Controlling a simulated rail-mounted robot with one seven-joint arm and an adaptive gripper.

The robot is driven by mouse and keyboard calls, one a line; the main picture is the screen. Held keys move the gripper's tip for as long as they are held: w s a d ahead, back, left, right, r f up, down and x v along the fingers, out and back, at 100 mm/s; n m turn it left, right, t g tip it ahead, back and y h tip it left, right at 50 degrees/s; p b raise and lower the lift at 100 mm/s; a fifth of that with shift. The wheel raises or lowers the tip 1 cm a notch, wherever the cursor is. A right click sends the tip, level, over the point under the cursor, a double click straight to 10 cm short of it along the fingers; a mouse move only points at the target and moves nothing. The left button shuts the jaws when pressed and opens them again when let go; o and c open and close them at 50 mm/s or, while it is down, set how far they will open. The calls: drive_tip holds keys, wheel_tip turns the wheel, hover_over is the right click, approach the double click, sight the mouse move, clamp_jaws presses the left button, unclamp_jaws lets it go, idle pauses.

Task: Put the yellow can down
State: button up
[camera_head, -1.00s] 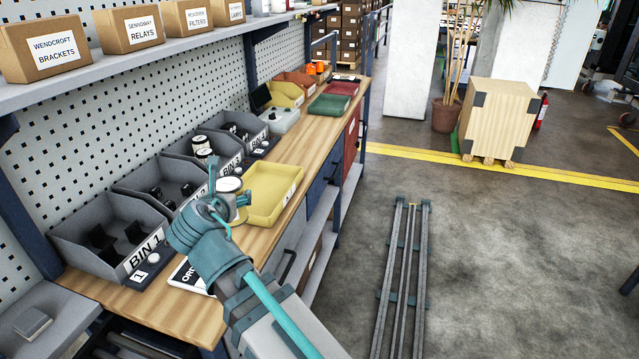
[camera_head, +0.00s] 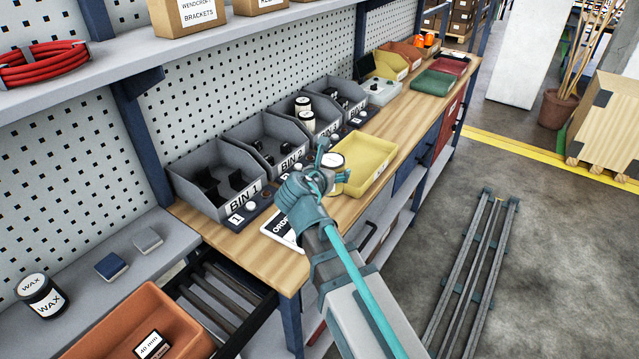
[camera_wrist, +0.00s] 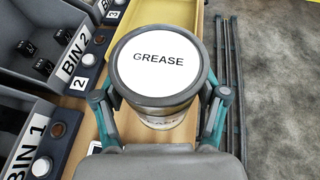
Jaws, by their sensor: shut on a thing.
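A can with a dark rim and a white lid label reading GREASE (camera_wrist: 160,62) fills the middle of the wrist view. Its side looks pale, and I cannot make out a clear yellow on it. My gripper (camera_wrist: 162,108) is shut around the can, one finger on each side. In the head view the can (camera_head: 331,161) shows at the tip of my gripper (camera_head: 326,174), by the near left end of the yellow tray (camera_head: 388,164). The can looks upright; its base is hidden, so I cannot tell whether it touches anything.
Grey bins, including BIN 1 (camera_head: 214,187) and BIN 2 (camera_head: 262,150), line the back of the wooden bench (camera_head: 232,246). Dark cans (camera_head: 303,106) stand in a farther bin. An order sheet (camera_head: 281,229) lies near the front edge. An open drawer (camera_head: 222,300) and an orange tray (camera_head: 140,325) are lower left.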

drive_tip(key=shift+w+a+f+p, duration=0.2)
drive_tip(key=shift+w+a+f, duration=0.45)
drive_tip(key=shift+f, duration=0.85)
drive_tip(key=shift+w+a+f+p, duration=0.15)
drive_tip(key=shift+w+a+f, duration=0.45)
drive_tip(key=shift+f, duration=0.9)
drive_tip(key=shift+w+a+f+p, duration=0.2)
drive_tip(key=shift+w+a+f, duration=0.4)
drive_tip(key=shift+f, duration=0.9)
drive_tip(key=shift+f, duration=0.2)
drive_tip(key=o, duration=1.5)
drive_tip(key=shift+o, duration=0.2)
drive_tip(key=shift+r, duration=0.2)
drive_tip(key=b+v, duration=0.2)
drive_tip(key=v, duration=0.9)
drive_tip(key=shift+s, duration=0.1)
drive_tip(key=shift+s+a+r, duration=0.15)
drive_tip(key=shift+s+r, duration=0.1)
drive_tip(key=shift+s, duration=0.05)
